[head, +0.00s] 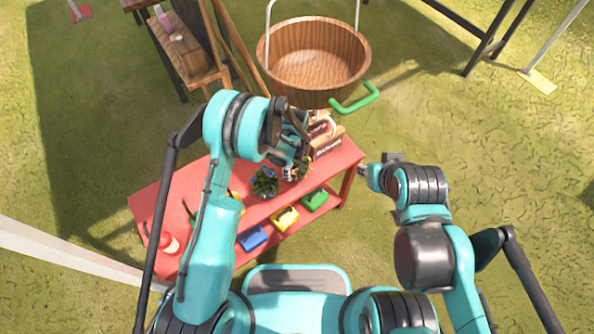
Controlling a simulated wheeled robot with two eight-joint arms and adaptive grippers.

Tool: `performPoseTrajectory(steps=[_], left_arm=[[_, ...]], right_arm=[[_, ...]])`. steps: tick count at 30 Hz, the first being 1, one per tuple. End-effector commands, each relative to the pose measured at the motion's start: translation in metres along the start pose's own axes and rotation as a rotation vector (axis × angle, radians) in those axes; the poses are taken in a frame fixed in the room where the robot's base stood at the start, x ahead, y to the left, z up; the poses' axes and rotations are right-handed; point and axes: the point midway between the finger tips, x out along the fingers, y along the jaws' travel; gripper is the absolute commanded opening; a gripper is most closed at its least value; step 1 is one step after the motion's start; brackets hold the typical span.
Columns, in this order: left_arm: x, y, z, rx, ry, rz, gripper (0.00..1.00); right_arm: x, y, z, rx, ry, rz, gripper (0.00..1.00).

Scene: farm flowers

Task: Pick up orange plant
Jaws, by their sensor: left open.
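A red table (185,195) stands in front of me. A dark potted plant with blue flowers (265,181) stands on it. My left gripper (292,168) is open, above the table just right of the blue-flowered plant. Foliage with small orange and white spots shows right around its fingers; it may be the orange plant, but the gripper hides most of it. Another yellow-orange spot (238,196) shows beside my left arm, too covered to identify. My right gripper (364,172) is off the table's right end, away from the plants; its finger opening is too small to judge.
Blue (253,238), yellow (285,218) and green (315,200) small bins line the table's front. A wooden box (327,144) stands at the back right. A red-and-white container (168,243) is at the left. A large wooden tub (314,60) stands behind.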

Motion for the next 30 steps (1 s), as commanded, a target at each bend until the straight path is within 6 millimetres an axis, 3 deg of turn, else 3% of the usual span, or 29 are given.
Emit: performPoseTrajectory(steps=[6, 14, 22, 30], left_arm=[[0.038, -0.002, -0.002, -0.001, 0.0, 0.0, 0.98], [0.04, -0.002, -0.002, -0.001, 0.0, 0.0, 0.98], [0.04, -0.002, -0.002, -0.001, 0.0, 0.0, 0.32], [0.039, -0.002, -0.002, -0.001, 0.0, 0.0, 0.31]], right_arm=[[0.018, 0.0, 0.013, 0.0, 0.0, 0.0, 0.33], [0.018, 0.0, 0.013, 0.0, 0.0, 0.0, 0.33], [0.018, 0.0, 0.013, 0.0, 0.0, 0.0, 0.33], [0.018, 0.0, 0.013, 0.0, 0.0, 0.0, 0.33]])
